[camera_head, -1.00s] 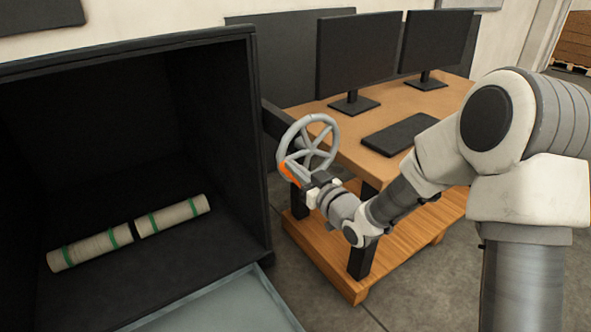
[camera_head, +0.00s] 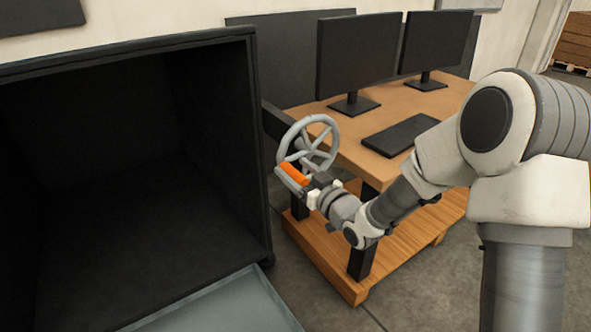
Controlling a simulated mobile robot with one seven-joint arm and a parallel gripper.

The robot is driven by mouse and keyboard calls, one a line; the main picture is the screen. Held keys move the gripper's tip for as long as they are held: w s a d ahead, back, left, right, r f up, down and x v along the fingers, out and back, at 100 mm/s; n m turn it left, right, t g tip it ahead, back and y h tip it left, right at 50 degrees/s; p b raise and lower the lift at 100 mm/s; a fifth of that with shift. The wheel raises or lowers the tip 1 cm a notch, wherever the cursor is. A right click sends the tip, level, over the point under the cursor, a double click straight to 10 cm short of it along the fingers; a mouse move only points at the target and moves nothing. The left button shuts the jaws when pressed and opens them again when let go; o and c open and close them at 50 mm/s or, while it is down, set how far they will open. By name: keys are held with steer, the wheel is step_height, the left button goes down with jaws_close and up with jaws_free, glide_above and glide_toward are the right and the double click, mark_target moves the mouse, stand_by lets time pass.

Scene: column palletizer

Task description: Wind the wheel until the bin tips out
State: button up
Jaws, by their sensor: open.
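The grey spoked wheel (camera_head: 308,146) stands beside the bin's right side, in front of the desk. Its orange handle (camera_head: 293,173) is at the wheel's lower left. My gripper (camera_head: 296,186) is open right at the handle, just below it; I cannot tell whether a finger touches it. The black bin (camera_head: 262,150) is at the left, its open mouth facing me. Its inside looks empty, with no rolls on the part of its floor that shows. A pale grey panel (camera_head: 225,305) lies below its front edge.
A wooden desk (camera_head: 440,98) with two black monitors (camera_head: 357,57) and a dark keyboard-like slab (camera_head: 398,135) stands behind my arm. A wooden pallet-like base (camera_head: 322,262) lies under it. Grey floor is bare at the lower middle.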

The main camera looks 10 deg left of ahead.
steer(key=b+v, duration=0.1)
steer(key=v, duration=1.1)
steer(key=shift+b, duration=0.4)
steer(key=shift+d, duration=0.1)
